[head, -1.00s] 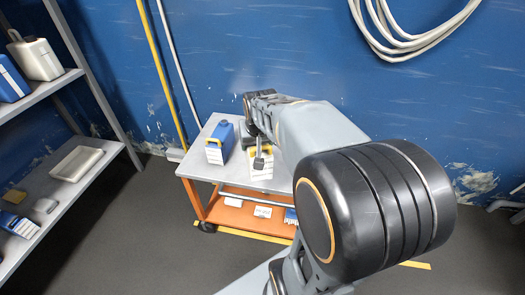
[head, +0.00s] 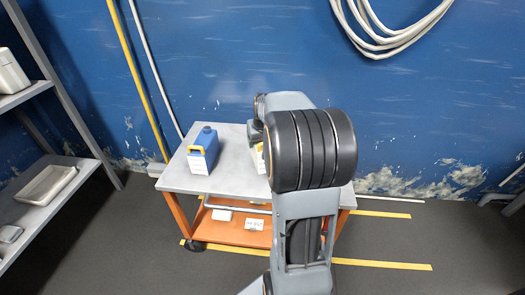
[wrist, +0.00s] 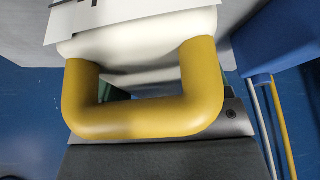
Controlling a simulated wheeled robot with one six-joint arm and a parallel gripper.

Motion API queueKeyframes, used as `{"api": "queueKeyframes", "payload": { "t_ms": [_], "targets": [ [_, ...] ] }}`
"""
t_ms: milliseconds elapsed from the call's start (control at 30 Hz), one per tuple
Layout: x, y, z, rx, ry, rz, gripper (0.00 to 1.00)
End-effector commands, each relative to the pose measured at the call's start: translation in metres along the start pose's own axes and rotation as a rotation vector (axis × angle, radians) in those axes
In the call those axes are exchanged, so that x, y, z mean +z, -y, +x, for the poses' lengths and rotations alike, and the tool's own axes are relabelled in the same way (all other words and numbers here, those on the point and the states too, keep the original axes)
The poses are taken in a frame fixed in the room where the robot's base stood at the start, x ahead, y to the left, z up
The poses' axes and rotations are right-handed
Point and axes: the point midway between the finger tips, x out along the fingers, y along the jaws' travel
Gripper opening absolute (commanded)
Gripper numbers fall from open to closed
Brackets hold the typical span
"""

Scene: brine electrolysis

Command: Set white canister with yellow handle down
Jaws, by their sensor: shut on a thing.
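The white canister (wrist: 140,42) with its yellow handle (wrist: 145,117) fills the upper middle of the wrist view. My gripper (wrist: 155,142) is shut on the yellow handle, with its grey and dark finger parts showing just below and behind it. In the head view only a sliver of the white canister (head: 261,160) shows at the cart top, beside my arm. My arm hides the rest of it there, and I cannot tell whether its base touches the cart top.
A blue canister (head: 203,151) with a yellow handle stands on the left of the grey cart top (head: 233,170). The cart's orange lower shelf (head: 232,232) holds small labelled items. A grey shelf rack (head: 45,195) stands at left. The blue wall is close behind the cart.

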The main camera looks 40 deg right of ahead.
Motion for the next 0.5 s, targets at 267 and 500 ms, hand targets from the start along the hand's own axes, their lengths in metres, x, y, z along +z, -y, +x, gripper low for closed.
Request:
{"api": "queueKeyframes", "payload": {
  "t_ms": [267, 500],
  "targets": [
    [-0.002, -0.006, 0.015, 0.0, 0.0, 0.001, 0.41],
    [0.009, -0.007, 0.043, 0.0, 0.0, 0.001, 0.41]
  ]
}}
